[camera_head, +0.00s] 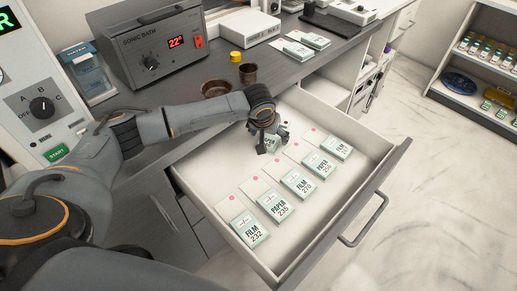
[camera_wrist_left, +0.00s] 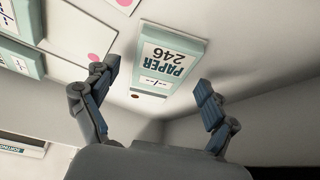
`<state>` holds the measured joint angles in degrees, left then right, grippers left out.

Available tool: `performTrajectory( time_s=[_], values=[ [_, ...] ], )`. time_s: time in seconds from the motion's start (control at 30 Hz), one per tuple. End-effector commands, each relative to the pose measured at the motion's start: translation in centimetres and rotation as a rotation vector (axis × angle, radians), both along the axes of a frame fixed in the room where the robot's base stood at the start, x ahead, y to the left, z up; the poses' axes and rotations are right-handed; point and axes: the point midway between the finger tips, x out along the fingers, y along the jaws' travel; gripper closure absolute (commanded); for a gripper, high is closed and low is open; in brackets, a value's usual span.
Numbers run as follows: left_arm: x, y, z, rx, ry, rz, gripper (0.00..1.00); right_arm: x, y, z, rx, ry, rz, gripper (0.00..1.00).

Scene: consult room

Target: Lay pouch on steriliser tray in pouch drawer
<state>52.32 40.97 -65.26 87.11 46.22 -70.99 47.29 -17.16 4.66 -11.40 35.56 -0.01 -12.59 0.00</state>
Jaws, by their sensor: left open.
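The pouch drawer (camera_head: 340,180) is pulled open. Several green-and-white pouches lie in a row in it, including FILM 232 (camera_head: 249,228), PAPER 235 (camera_head: 275,204) and FILM 270 (camera_head: 298,184). My left gripper (camera_head: 268,141) is inside the drawer near its back, over a pouch that it mostly hides. In the left wrist view a pouch marked PAPER 246 (camera_wrist_left: 170,62) lies just beyond my left gripper (camera_wrist_left: 156,80), whose fingers are spread apart and empty. I cannot pick out a steriliser tray. My right gripper is not seen.
The sonic bath (camera_head: 152,45) stands on the dark counter, near brown bowls (camera_head: 215,88) and a yellow cap (camera_head: 236,56). More pouches (camera_head: 292,49) lie farther along. A panel with a dial (camera_head: 42,107) is at left. The floor (camera_head: 440,210) right of the drawer is clear.

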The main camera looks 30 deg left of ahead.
Motion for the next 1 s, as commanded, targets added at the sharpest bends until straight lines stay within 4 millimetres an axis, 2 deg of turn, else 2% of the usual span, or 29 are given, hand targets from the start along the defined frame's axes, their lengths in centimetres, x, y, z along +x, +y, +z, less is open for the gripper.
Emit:
performTrajectory(
  time_s=[0.03,0.2,0.7,0.83,1.0],
  values=[
    [-0.2,0.0,1.2,-0.001,0.0,0.0,0.14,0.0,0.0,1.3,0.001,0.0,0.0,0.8],
    [-0.9,0.0,3.2,0.0,0.0,0.0,0.14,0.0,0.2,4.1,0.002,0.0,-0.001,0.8],
    [-10.3,-0.6,2.8,0.0,0.003,-0.001,0.14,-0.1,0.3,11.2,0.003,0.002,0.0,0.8],
    [-11.9,-0.7,2.5,-0.001,0.002,0.0,0.14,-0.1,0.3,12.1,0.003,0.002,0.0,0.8],
    [-12.8,-0.8,2.4,-0.001,0.0,0.001,0.14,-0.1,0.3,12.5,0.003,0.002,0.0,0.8]
  ],
)
